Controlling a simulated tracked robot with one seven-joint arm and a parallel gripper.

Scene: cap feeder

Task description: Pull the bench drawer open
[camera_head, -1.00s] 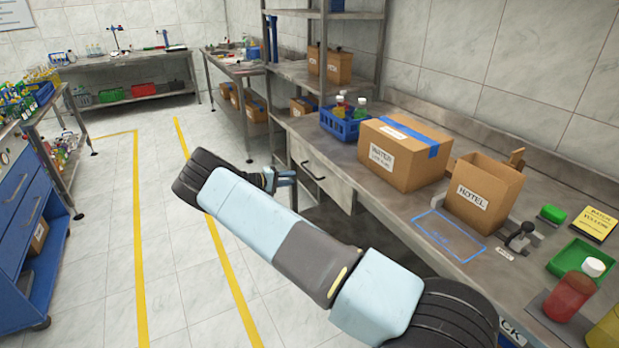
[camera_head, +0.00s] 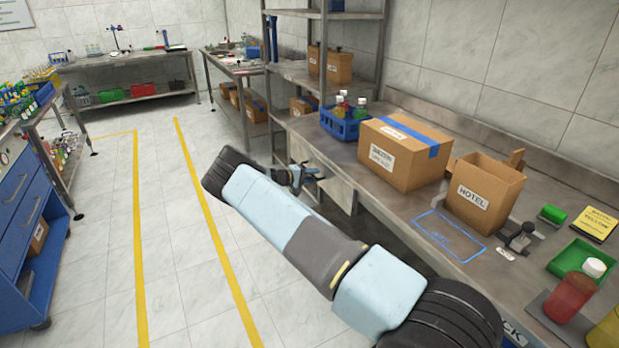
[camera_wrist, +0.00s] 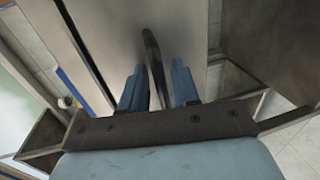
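The bench drawer's pale grey front (camera_head: 336,190) sits under the edge of the steel bench on the right and looks closed. My gripper (camera_head: 306,174) is at the drawer front, partly hidden behind my own arm. In the wrist view, the black bar handle (camera_wrist: 152,52) stands out from the drawer front (camera_wrist: 188,35) and reaches between the two blue fingers of my gripper (camera_wrist: 157,72). The fingers are apart, with a gap visible on each side of the handle. In the head view the handle is mostly hidden by my gripper.
On the bench stand a blue bottle crate (camera_head: 341,124), a taped carton (camera_head: 405,152) and an open box marked HOTEL (camera_head: 483,196). A blue drawer cabinet (camera_head: 28,215) stands at the left. The tiled floor (camera_head: 175,270) between them is clear.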

